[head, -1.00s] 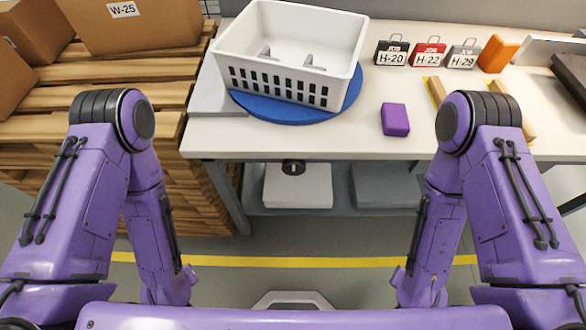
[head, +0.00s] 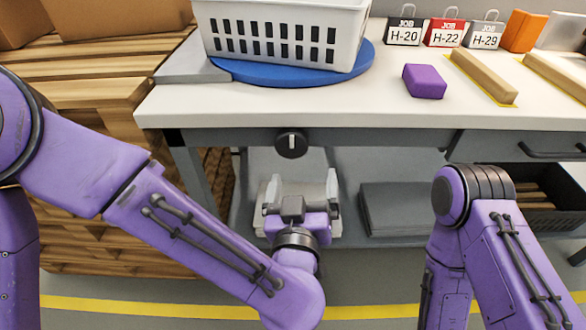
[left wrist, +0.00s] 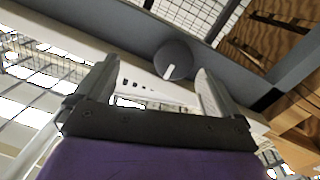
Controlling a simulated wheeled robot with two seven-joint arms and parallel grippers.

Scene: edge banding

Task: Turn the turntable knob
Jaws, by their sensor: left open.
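The turntable knob (head: 291,144) is a round black dial with a white mark, on the front apron of the workbench below the turntable. The blue turntable (head: 300,76) lies on the bench top under a white slotted basket (head: 285,38). My left gripper (head: 301,190) is open and empty, below and in front of the knob, with its fingers pointing towards the bench. In the left wrist view the knob (left wrist: 173,60) shows ahead, between the tips of the open fingers (left wrist: 153,88) and apart from them. My right gripper is not in view.
A purple block (head: 424,81) and wooden strips (head: 483,78) lie on the bench top, with job tags (head: 404,32) behind. A lower shelf (head: 345,225) holds flat grey items. A drawer handle (head: 552,151) sticks out at the right. Stacked wood (head: 90,180) stands left.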

